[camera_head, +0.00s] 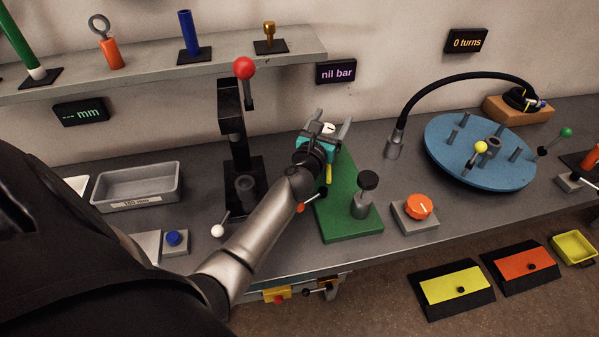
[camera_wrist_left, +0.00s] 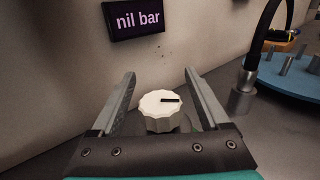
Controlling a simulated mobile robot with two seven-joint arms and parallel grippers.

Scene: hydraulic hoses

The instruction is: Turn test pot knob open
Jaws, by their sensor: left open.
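A white fluted knob (camera_wrist_left: 155,106) with a dark mark pointing right stands between the two fingers of my left gripper (camera_wrist_left: 160,80) in the left wrist view. The fingers are open, with a gap showing on each side of the knob. In the head view my left gripper (camera_head: 332,122) is over the far end of the green base plate (camera_head: 350,226), and the knob's white top (camera_head: 328,128) shows between its fingers. What lies under the knob is mostly hidden by my gripper. A display (camera_head: 336,72) on the wall behind reads "nil bar". My right gripper is not in view.
A black post carrying a red ball lever (camera_head: 244,68) stands left of my left forearm. A black-topped fitting (camera_head: 367,182) and an orange dial (camera_head: 418,207) are nearer the front. A blue turntable (camera_head: 466,170) and a black hose (camera_head: 455,83) are to the right.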

